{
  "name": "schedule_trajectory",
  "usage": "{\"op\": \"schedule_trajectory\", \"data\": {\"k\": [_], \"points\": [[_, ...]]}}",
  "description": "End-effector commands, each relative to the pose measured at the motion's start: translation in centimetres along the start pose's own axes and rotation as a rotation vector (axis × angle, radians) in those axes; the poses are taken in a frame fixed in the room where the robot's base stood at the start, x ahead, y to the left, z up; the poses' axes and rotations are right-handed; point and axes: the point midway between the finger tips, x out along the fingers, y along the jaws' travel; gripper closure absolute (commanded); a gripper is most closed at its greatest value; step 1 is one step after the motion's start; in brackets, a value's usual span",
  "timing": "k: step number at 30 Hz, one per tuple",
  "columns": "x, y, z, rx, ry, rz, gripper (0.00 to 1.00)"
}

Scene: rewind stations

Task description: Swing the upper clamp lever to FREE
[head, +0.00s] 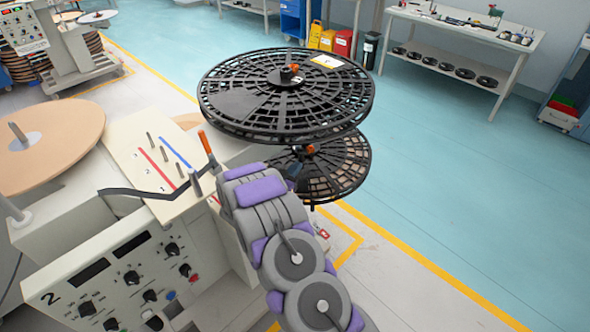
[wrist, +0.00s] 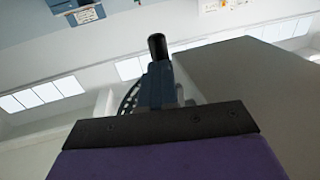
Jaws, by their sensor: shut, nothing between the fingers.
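The upper black slotted reel (head: 230,105) lies flat above a lower black reel (head: 345,165). A small orange-tipped clamp lever (head: 291,72) sits at the upper reel's hub. A similar orange-tipped lever (head: 311,149) shows at the lower reel's hub. My gripper (head: 294,171) is mostly hidden behind my arm in the head view; its dark tip shows below the upper reel, close to the lower one. In the wrist view my gripper (wrist: 157,80) is shut, with a black rounded end at its top. Neither lever is clear in the wrist view.
The rewind station (head: 110,265), marked 2, stands at left with knobs, pegs and an orange-handled lever (head: 205,143). A tan roll (head: 60,140) is beside it. A workbench (head: 465,30) stands at the back. The blue floor (head: 450,190) at right is clear.

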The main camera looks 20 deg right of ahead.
Motion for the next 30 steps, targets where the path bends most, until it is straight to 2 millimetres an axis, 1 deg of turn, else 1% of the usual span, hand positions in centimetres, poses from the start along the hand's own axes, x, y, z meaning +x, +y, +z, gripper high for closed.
{"op": "schedule_trajectory", "data": {"k": [5, 11, 18, 28, 30], "points": [[-0.1, -0.1, 0.0, -0.001, 0.003, -0.001, 1.0], [0.3, 0.1, 0.2, -0.008, 0.032, 0.001, 1.0], [1.4, 0.5, 0.7, -0.03, 0.128, 0.002, 1.0], [3.6, 0.8, 0.8, -0.024, 0.125, 0.002, 1.0], [4.0, 0.9, 1.1, -0.039, 0.17, 0.0, 1.0]]}}
